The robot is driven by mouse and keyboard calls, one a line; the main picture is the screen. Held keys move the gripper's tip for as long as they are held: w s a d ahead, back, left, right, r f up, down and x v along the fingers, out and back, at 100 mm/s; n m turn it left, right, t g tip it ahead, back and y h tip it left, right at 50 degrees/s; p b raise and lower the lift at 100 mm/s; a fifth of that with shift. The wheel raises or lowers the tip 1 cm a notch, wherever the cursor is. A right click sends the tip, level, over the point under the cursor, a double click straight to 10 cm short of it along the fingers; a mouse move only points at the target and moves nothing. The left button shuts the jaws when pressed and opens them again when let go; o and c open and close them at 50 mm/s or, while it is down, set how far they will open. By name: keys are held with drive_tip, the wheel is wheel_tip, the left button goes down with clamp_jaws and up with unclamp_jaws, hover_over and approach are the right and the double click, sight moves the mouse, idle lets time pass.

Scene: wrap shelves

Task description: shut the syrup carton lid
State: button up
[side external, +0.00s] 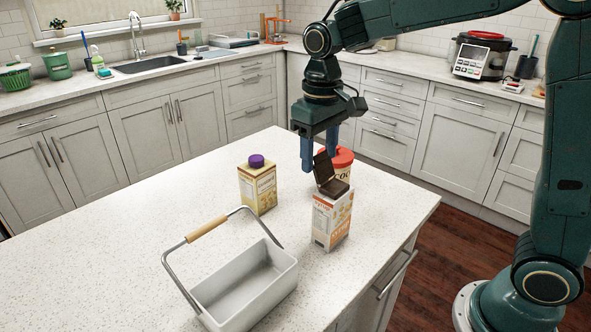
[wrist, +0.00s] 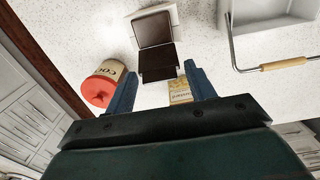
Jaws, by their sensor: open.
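The carton with the brown lid (side external: 331,222), white and orange, stands upright on the counter; I take it as the syrup carton. Its brown flip lid (side external: 325,168) is open and stands up, tilted back from the top. In the wrist view the lid (wrist: 158,64) shows as a dark panel just ahead of the fingers. My gripper (side external: 319,156) points down, open and empty, behind the raised lid. Both blue fingers show in the wrist view (wrist: 160,80), one on each side. I cannot tell whether a finger touches the lid.
A red-lidded cocoa tub (side external: 343,158) stands close behind the carton and near one finger in the wrist view (wrist: 102,87). A yellow carton with a purple cap (side external: 257,188) stands to the left. A grey basket (side external: 282,268) with a raised handle stands in front. The counter's left is clear.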

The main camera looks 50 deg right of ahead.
drive_tip(key=c, duration=0.3)
drive_tip(key=shift+s, duration=0.3)
drive_tip(key=shift+s+r, duration=0.1)
drive_tip(key=shift+s, duration=0.3)
drive_tip(key=shift+s+r, duration=0.2)
drive_tip(key=shift+s, duration=0.3)
drive_tip(key=shift+s+r, duration=0.15)
drive_tip(key=shift+s, duration=0.35)
idle(0.8)
drive_tip(key=shift+s+r, duration=0.15)
drive_tip(key=shift+s, duration=1.45)
idle(3.3)
drive_tip(key=o, duration=0.4)
